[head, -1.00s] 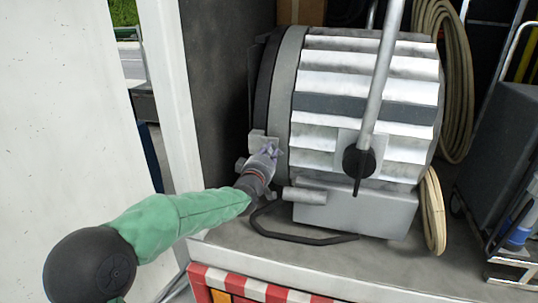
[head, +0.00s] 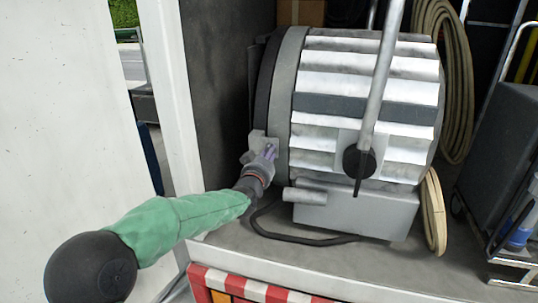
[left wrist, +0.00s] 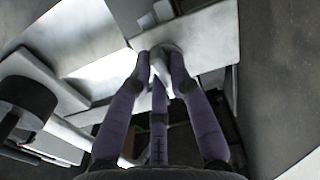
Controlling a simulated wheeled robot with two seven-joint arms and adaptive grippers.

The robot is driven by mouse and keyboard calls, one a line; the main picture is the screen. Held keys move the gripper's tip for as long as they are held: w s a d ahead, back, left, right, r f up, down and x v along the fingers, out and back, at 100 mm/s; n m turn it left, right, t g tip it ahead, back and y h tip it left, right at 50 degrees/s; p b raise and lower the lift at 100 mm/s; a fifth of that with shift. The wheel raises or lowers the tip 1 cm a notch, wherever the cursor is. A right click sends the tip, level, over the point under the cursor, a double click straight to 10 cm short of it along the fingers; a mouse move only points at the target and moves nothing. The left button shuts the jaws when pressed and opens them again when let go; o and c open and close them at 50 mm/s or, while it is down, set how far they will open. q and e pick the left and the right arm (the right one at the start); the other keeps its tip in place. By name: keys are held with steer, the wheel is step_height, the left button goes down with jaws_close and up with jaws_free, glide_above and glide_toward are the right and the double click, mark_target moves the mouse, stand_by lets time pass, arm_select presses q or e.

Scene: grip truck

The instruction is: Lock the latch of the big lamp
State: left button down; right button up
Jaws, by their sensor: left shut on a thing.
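The big lamp (head: 366,95) is a ribbed silver-grey drum lying in the truck's open bay. Its latch (head: 257,144) is a small grey block with a rounded end on the lamp's left rim. My left gripper (head: 269,152) reaches in from lower left, its purple fingers against the latch. In the left wrist view, the three fingers of the left gripper (left wrist: 160,60) close around a pale rounded latch knob (left wrist: 163,66). The fingers hide part of the latch, so I cannot tell whether it is locked. My right gripper is not in view.
A metal pole (head: 381,80) with a black knob stands before the lamp. Coiled hose (head: 455,80) hangs at right, beside a grey case (head: 500,135). A white wall panel (head: 70,130) stands left. The bay floor's front is clear.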

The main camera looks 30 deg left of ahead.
arm_select(q)
steer(key=shift+f+m, duration=0.1)
steer(key=shift+m, duration=0.4)
steer(key=c, duration=1.1)
jaws_free()
steer(key=shift+c, duration=0.2)
steer(key=v, duration=1.2)
